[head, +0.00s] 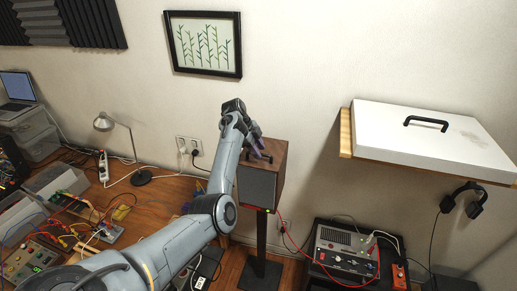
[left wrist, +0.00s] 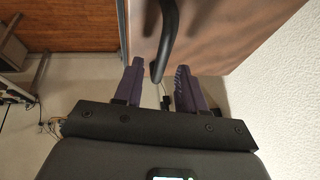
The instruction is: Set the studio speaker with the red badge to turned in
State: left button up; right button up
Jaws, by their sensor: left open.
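The studio speaker (head: 258,187) has a wood cabinet and a grey front and stands on a black stand. A small red mark shows at its lower front edge, too small to read as a badge. A black handle (head: 259,156) sits on its top. My left gripper (head: 257,148) is open at the handle, its purple fingers partly hidden by my arm. In the left wrist view the curved handle (left wrist: 168,35) reaches down between the two open fingers (left wrist: 159,85), with no grip on it. The wood panel (left wrist: 215,35) lies behind. My right gripper is not in view.
An amplifier (head: 345,251) stands below. A desk lamp (head: 125,140) and cabled electronics (head: 85,207) crowd the wooden desk at the left. A framed picture (head: 204,44) hangs above.

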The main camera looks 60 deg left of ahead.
pick_arm(q)
jog(key=shift+w+f, duration=0.15)
jog(key=shift+f, duration=0.2)
grip_shut()
